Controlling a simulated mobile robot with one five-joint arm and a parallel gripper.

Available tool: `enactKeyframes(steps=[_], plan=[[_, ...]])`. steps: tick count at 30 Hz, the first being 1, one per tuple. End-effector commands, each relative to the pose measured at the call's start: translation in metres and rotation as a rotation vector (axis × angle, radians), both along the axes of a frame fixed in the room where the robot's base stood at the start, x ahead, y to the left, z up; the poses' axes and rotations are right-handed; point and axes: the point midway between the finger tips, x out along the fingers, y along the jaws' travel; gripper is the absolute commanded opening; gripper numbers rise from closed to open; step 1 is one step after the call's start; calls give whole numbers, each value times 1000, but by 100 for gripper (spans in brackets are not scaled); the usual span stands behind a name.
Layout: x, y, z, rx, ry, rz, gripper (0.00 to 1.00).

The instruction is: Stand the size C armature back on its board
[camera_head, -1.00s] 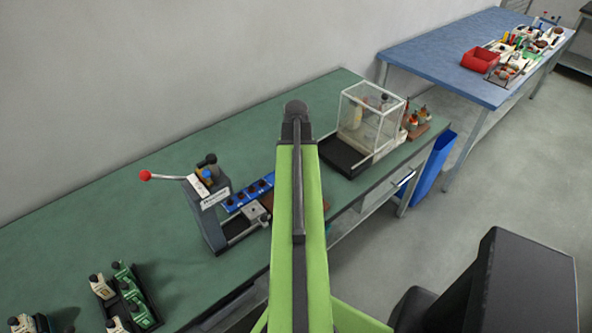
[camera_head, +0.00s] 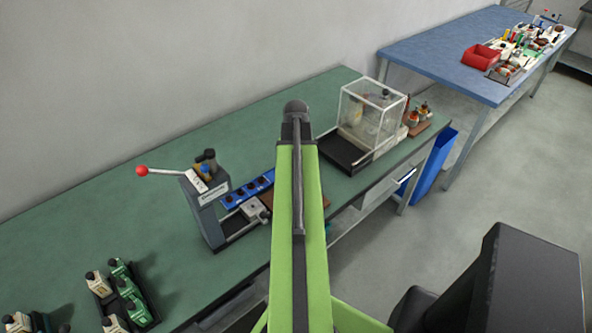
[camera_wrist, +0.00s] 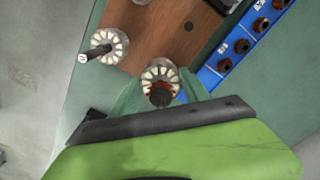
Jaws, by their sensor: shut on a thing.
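In the wrist view my gripper (camera_wrist: 161,98) has its teal fingers shut on an armature (camera_wrist: 160,72), a round body with pale segments, a copper-red part and a dark shaft end. The held armature is at the near edge of the brown wooden board (camera_wrist: 160,36); I cannot tell whether it touches the board. A second armature (camera_wrist: 107,46) stands on the board to the left, with a pale mark on its shaft end. A dark hole (camera_wrist: 188,26) shows in the board. I cannot read the held armature's size. In the head view my arm hides the gripper.
A blue rack (camera_wrist: 243,47) with dark red sockets lies right of the board. In the head view a grey press with a red-knobbed lever (camera_head: 205,208) stands left of my arm, and a clear box (camera_head: 370,118) stands right. Trays of parts (camera_head: 122,292) sit at lower left.

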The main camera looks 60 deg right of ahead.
Motion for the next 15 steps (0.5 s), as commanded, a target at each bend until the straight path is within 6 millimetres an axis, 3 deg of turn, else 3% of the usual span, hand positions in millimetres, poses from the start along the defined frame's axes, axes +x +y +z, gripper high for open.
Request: enactKeyframes(steps=[15], plan=[[0,0,-9,0,0,0,0]])
